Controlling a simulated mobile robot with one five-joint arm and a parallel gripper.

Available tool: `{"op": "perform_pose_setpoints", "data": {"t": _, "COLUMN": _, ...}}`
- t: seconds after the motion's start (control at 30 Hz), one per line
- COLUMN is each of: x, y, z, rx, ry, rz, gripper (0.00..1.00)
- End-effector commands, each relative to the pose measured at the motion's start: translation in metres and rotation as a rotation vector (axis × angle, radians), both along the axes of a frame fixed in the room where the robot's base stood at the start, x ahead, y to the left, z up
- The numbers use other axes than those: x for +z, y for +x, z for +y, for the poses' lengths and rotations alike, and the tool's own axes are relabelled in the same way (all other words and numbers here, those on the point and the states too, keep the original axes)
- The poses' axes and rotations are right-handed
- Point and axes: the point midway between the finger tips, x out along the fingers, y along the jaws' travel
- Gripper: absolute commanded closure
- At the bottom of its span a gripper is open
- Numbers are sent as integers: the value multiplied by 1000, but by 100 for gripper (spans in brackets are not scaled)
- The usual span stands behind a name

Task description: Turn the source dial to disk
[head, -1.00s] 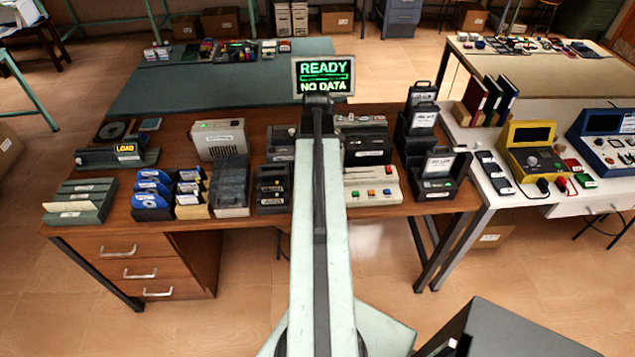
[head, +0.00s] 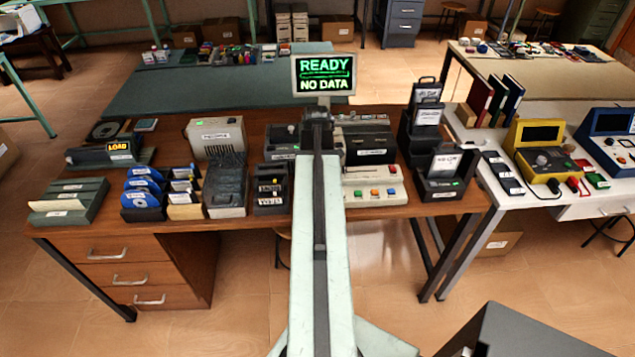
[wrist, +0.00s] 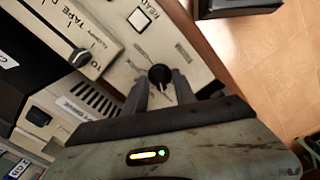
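A black round knob (wrist: 158,76) sits on a pale panel in the wrist view, with small marks beside it; I cannot read a source label there. My gripper (wrist: 160,85) has its two fingers apart, one on each side of this knob. Whether the fingertips touch it is unclear. In the head view my arm hides the gripper and the knob. The screen (head: 324,74) above reads READY and NO DATA.
In the wrist view a READ label (wrist: 140,18) and a slider knob (wrist: 80,57) near a TAPE label lie close to the gripper. Dark boxes (head: 440,175) stand right of the console. Disk holders (head: 142,195) stand at left. Floor shows beyond the desk edge.

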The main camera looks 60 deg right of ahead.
Motion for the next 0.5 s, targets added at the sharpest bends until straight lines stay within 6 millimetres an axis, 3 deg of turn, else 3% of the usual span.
{"op": "perform_pose_setpoints", "data": {"t": 0.03, "x": 0, "y": 0, "z": 0, "rx": 0, "ry": 0, "rz": 0, "gripper": 84}}
{"op": "perform_pose_setpoints", "data": {"t": 0.1, "x": 0, "y": 0, "z": 0, "rx": 0, "ry": 0, "rz": 0, "gripper": 100}}
{"op": "perform_pose_setpoints", "data": {"t": 0.2, "x": 0, "y": 0, "z": 0, "rx": 0, "ry": 0, "rz": 0, "gripper": 100}}
{"op": "perform_pose_setpoints", "data": {"t": 0.23, "x": 0, "y": 1, "z": -8, "rx": -1, "ry": 0, "rz": 0, "gripper": 100}}
{"op": "perform_pose_setpoints", "data": {"t": 0.5, "x": 0, "y": 0, "z": -2, "rx": -42, "ry": -4, "rz": -1, "gripper": 100}}
